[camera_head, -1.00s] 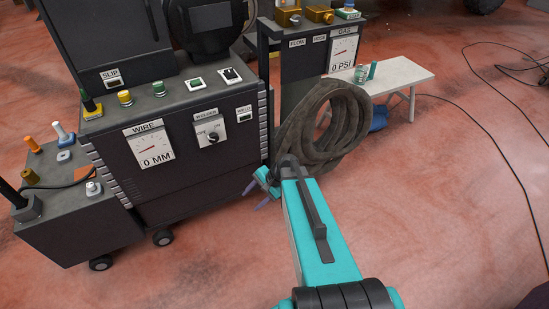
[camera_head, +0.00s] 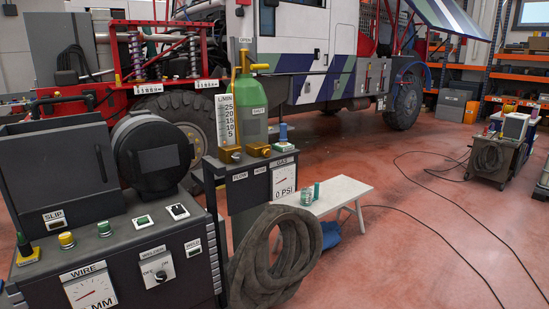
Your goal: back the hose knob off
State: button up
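The gas stand (camera_head: 247,200) is in the middle of the head view, with small labels that seem to read FLOW and HOSE. A brass knob (camera_head: 258,150) sits on its top above the HOSE label. A second brass knob (camera_head: 230,155) sits to its left, above the FLOW label. The gas gauge (camera_head: 285,180) reads about 0 PSI. A green gas bottle (camera_head: 252,110) with a brass top valve stands behind the knobs. How far the hose knob is turned cannot be told. My gripper is not in view.
A coiled dark hose (camera_head: 262,268) hangs at the stand's front. The welder (camera_head: 120,255) fills the lower left. A white bench (camera_head: 345,190) stands right of the stand. A truck (camera_head: 310,60) stands behind.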

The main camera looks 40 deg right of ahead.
aim_at(266, 153)
jog(key=z, duration=0.05)
jog(key=k, duration=1.35)
jog(key=u, duration=0.55)
jog(key=i, duration=1.95)
jog(key=z, duration=0.85)
jog(key=i, duration=0.5)
jog(key=z, duration=0.2)
